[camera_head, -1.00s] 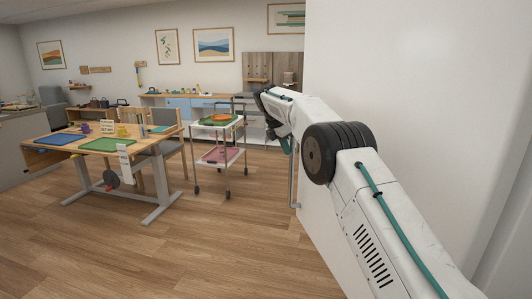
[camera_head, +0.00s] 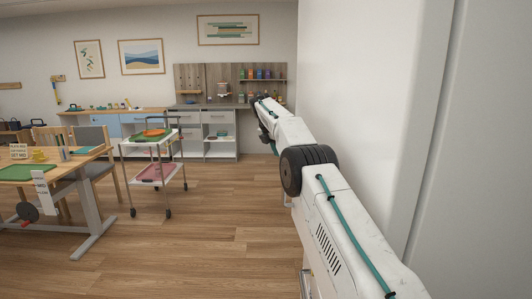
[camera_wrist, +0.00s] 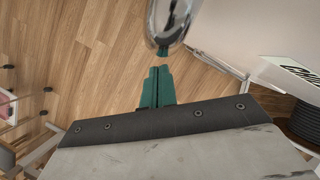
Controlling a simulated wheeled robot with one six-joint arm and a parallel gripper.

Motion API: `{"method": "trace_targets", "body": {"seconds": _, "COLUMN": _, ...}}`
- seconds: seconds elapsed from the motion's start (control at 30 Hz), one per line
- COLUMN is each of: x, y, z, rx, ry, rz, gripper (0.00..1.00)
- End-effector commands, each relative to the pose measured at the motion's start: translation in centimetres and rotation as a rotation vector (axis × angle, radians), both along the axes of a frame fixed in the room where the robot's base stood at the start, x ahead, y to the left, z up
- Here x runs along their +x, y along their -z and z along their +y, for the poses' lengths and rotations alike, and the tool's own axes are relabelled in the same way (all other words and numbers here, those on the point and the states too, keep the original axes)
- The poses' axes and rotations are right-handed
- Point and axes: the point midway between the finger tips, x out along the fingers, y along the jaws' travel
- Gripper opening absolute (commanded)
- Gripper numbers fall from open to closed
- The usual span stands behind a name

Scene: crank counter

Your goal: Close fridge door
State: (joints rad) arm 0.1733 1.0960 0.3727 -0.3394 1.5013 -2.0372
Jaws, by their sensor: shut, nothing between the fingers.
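The fridge door (camera_head: 365,90) is a large, plain white panel filling the right of the head view, standing open and swung out into the room. My arm reaches along its face, past its far edge. My gripper (camera_head: 273,146) is small and partly hidden by the arm at that edge. In the wrist view my gripper (camera_wrist: 155,86) shows teal fingers shut together, with nothing between them. A shiny rounded metal piece, perhaps the door handle (camera_wrist: 172,22), is just beyond the fingertips; I cannot tell whether they touch. A white surface lies to its right.
A white trolley (camera_head: 121,146) with trays stands left of centre. A work table (camera_head: 97,157) with chairs is at the far left. A grey counter (camera_head: 222,131) stands by the back wall. The wooden floor (camera_head: 215,240) between them and the door is clear.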

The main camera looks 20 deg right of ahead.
Motion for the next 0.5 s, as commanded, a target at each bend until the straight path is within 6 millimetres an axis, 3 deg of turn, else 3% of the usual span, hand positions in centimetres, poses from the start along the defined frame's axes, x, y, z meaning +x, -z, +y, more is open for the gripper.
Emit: {"method": "trace_targets", "body": {"seconds": 0.5, "x": -0.16, "y": -0.01, "z": -0.98, "rx": 0.000, "ry": -0.001, "rz": 0.000, "gripper": 0.00}}
